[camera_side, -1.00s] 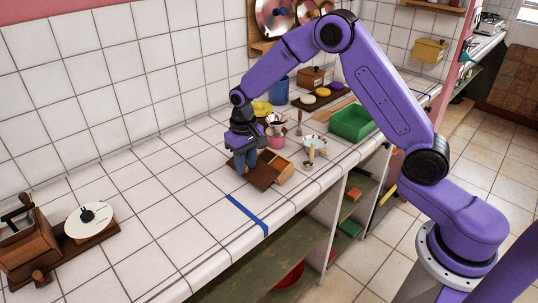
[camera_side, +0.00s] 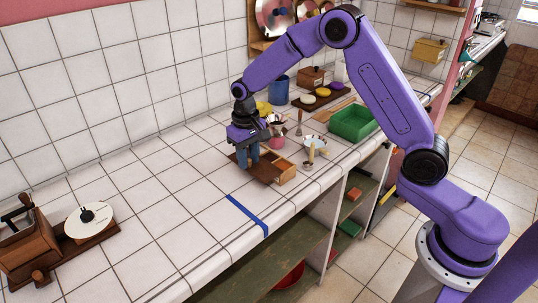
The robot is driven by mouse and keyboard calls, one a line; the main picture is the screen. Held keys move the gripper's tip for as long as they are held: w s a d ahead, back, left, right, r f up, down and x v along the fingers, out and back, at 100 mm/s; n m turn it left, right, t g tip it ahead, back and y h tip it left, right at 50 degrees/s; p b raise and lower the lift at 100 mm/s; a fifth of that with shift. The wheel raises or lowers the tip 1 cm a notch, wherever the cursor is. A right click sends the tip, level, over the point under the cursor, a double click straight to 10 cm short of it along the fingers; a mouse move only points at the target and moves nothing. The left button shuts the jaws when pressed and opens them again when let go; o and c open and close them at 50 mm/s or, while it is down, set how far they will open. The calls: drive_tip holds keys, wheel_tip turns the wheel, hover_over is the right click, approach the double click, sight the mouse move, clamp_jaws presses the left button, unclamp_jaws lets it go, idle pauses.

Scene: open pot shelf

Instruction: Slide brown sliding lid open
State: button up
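The brown sliding lid (camera_side: 264,174) is a dark, flat panel lying at the left of a small light-wood box (camera_side: 287,173) on the tiled counter. The lid is partly off the box, and part of the box's open inside shows to the right of it. My gripper (camera_side: 248,165) points down over the lid's left part, with its blue fingertips at or just above the lid. The fingers hide some of the lid. I cannot tell whether they touch it or how far apart they are.
Pink and metal cups (camera_side: 276,135) are just behind. Blue tape (camera_side: 247,212) crosses the counter in front.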

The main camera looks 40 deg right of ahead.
drive_tip(key=shift+w+a+r, duration=0.1)
drive_tip(key=shift+r, duration=1.6)
drive_tip(key=shift+s+a+r, duration=0.2)
drive_tip(key=shift+s, duration=0.15)
drive_tip(key=s+a+r+n, duration=0.1)
drive_tip(key=s+r+n, duration=0.3)
drive_tip(key=s, duration=0.9)
drive_tip(key=s+r+n, duration=0.3)
drive_tip(key=s+n, duration=0.2)
drive_tip(key=s, duration=0.8)
drive_tip(key=s+d+n, duration=0.3)
drive_tip(key=s+d, duration=0.2)
drive_tip(key=s, duration=0.5)
drive_tip(key=shift+f+n, duration=0.3)
drive_tip(key=shift+n, duration=0.1)
